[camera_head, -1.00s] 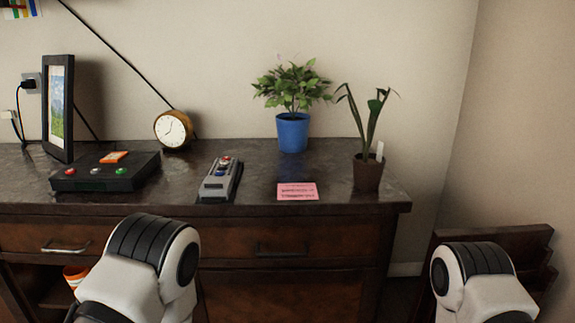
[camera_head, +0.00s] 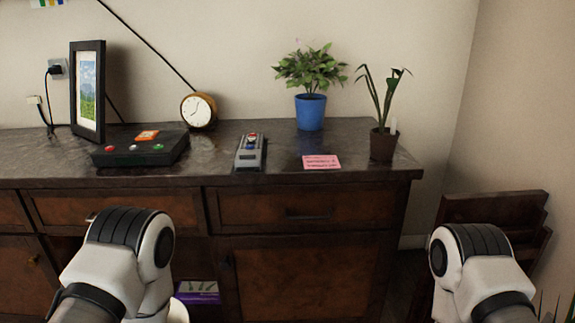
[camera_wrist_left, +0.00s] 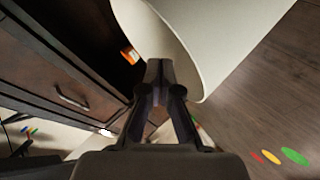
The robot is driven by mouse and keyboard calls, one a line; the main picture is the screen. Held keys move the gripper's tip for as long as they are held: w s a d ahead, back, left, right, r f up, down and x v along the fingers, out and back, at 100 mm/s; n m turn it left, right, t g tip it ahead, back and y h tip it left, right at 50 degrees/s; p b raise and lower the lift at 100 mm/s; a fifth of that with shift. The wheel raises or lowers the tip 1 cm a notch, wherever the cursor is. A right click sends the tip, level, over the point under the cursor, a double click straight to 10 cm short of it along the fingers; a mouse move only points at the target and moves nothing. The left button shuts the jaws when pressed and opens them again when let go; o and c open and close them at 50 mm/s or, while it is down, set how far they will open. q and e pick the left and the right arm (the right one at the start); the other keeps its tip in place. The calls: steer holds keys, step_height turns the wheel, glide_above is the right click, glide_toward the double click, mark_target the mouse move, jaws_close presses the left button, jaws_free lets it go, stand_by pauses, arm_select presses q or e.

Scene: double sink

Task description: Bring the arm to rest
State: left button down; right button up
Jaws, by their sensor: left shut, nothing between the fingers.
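My left gripper (camera_wrist_left: 160,72) shows in the left wrist view. Its two dark fingers meet at the tips, with nothing between them. In the head view the white and black links of my left arm stand before the cabinet at lower left; its gripper is not seen there. My right arm's links show at lower right in the head view, and its gripper is out of the picture.
A dark cabinet (camera_head: 305,208) spans the front, carrying a picture frame (camera_head: 87,92), clock (camera_head: 198,110), black box (camera_head: 140,149), grey device (camera_head: 250,152), pink note (camera_head: 321,162) and two potted plants. A pale curved surface (camera_wrist_left: 190,40), unclear what, is close by the left fingers.

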arm_select(q)
steer(key=s+d+f+m+g+h, duration=0.25)
steer(key=s+m+g, duration=0.2)
steer(key=s, duration=0.35)
steer(key=s+d+f+m+g+h, duration=0.1)
steer(key=s+f+m+g, duration=0.25)
steer(key=s+m, duration=0.35)
steer(key=s+d+f+m+g+h, duration=0.1)
steer(key=s+f+m+g+h, duration=0.3)
steer(key=s, duration=0.6)
step_height(320, 180, down, 8)
steer(key=t+y+b, duration=0.2)
steer(key=y+b, duration=0.1)
steer(key=b, duration=0.6)
step_height(320, 180, up, 39)
steer(key=p, duration=3.9)
steer(key=shift+w+m, duration=0.4)
steer(key=shift+m, duration=0.05)
steer(key=shift+f, duration=0.1)
